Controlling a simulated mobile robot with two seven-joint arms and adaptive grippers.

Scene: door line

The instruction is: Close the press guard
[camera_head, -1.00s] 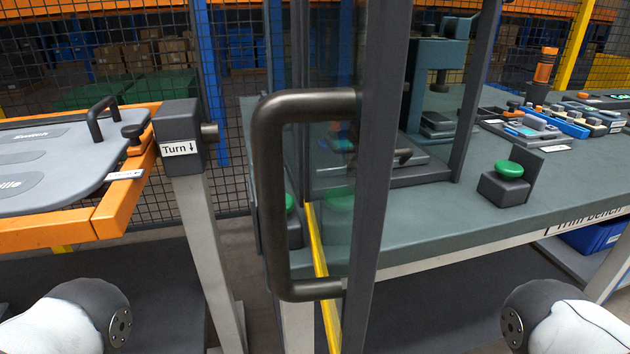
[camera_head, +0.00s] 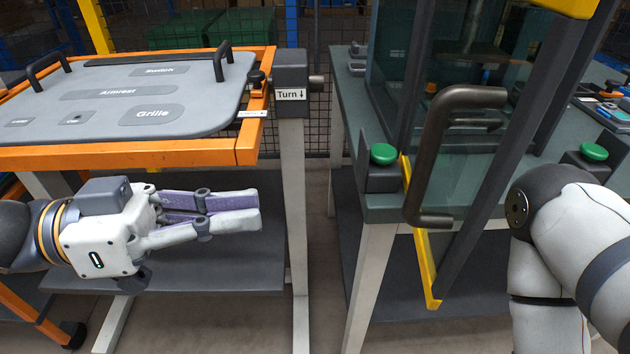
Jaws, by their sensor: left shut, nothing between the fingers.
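The press guard (camera_head: 465,182) is a clear panel in a dark frame with a yellow lower strip. It stands swung out, its outer edge past the front of the bench. Its dark bar handle (camera_head: 430,150) faces me. Behind the guard, parts of the press show dimly through the clear panels. My left gripper (camera_head: 255,208) is shut and empty, left of the guard and well apart from its handle. Its fingers point right, in front of the orange-framed table. My right arm comes in at the right edge beside the guard, but its gripper is out of view.
A green button (camera_head: 383,154) sits on the bench corner left of the guard; another green button (camera_head: 593,152) is at the right. A post with a "Turn" box (camera_head: 290,85) stands between the bench and the orange-framed table (camera_head: 200,152). A gap lies between them.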

